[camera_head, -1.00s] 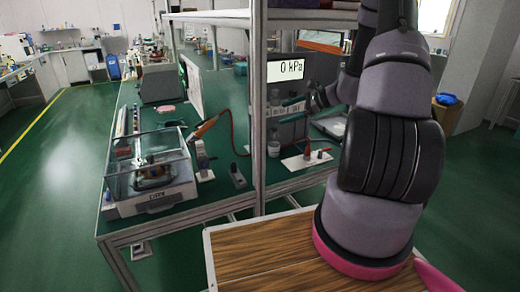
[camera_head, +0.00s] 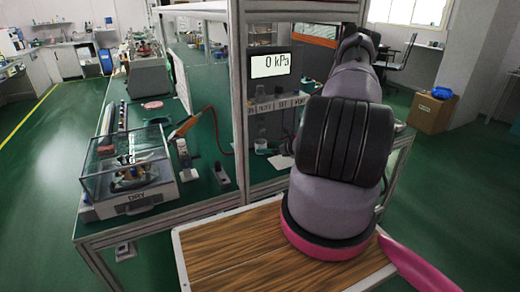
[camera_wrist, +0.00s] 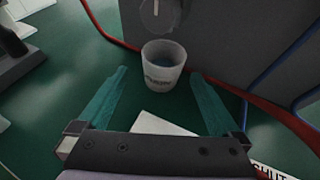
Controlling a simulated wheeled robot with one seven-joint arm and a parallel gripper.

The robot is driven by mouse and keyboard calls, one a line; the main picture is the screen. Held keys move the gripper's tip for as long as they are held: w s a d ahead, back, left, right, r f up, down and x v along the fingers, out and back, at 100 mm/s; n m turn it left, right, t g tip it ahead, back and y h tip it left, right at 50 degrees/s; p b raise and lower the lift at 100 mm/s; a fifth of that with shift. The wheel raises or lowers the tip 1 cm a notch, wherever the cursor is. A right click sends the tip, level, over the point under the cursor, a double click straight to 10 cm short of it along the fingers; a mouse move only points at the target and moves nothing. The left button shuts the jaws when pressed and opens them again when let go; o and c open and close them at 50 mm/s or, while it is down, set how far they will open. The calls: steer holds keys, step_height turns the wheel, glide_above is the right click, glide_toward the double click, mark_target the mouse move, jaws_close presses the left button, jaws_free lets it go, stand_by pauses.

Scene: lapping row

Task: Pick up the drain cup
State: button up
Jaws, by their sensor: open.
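The drain cup (camera_wrist: 163,72) is a whitish, open-topped cup with dark printing. It stands upright on the green bench top in the wrist view, against or close to a grey box. My gripper (camera_wrist: 158,79) is open, with teal fingers spread to either side of the cup in the picture. The cup is just beyond the fingertips, and nothing is held. In the head view a small white cup (camera_head: 261,147) shows below the 0 kPa display; my arm hides the gripper there.
A grey box (camera_wrist: 225,35) with a round knob stands behind the cup. A red hose (camera_wrist: 108,32) and blue tubing (camera_wrist: 258,78) run beside it. A white plate (camera_wrist: 160,124) lies nearer the gripper. A shelf post (camera_head: 238,90) stands left of my arm.

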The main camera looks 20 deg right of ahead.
mark_target(265, 147)
steer(key=x, duration=0.5)
steer(key=shift+w+f, duration=0.25)
steer(key=shift+f, duration=0.05)
steer(key=shift+d, duration=0.1)
steer(key=c, duration=1.4)
steer(key=shift+r, duration=0.2)
